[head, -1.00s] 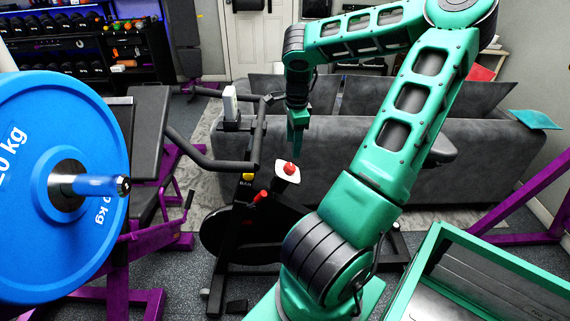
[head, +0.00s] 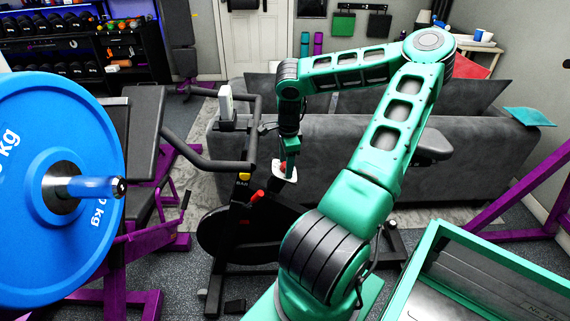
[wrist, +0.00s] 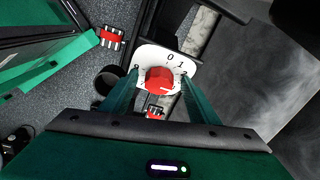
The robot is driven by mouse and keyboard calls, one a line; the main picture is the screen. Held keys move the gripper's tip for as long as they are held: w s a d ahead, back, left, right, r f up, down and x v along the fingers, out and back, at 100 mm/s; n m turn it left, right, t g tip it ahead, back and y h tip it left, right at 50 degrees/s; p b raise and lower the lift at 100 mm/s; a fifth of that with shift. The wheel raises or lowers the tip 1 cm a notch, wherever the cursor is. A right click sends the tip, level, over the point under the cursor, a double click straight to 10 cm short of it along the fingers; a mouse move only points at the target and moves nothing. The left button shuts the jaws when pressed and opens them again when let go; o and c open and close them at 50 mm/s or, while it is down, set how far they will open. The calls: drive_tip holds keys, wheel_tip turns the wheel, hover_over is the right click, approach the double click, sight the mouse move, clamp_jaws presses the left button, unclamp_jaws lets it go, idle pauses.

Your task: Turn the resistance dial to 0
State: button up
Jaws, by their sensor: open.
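The white plate also shows on the exercise bike in the head view (head: 290,178), mostly behind my gripper (head: 291,165). In the wrist view my gripper (wrist: 159,76) is open, its fingers on either side of the knob. I cannot tell whether they touch it.
The black exercise bike (head: 240,190) has handlebars close left of my gripper. A grey sofa (head: 350,150) stands behind. A blue weight plate (head: 60,130) fills the left, and a green open box (head: 440,250) is at lower right.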

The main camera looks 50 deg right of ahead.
drive_tip(key=c, duration=1)
drive_tip(key=shift+d, duration=0.1)
drive_tip(key=shift+c, duration=0.2)
drive_tip(key=shift+n+t, duration=0.3)
drive_tip(key=shift+n, duration=0.5)
drive_tip(key=shift+n+h, duration=0.3)
drive_tip(key=shift+s+a+f+n+t, duration=0.25)
drive_tip(key=shift+n+t, duration=0.15)
drive_tip(key=shift+n, duration=0.6)
drive_tip(key=shift+w+a+r+n+t, duration=0.2)
drive_tip(key=shift+n+t, duration=0.3)
drive_tip(key=shift+n, duration=0.2)
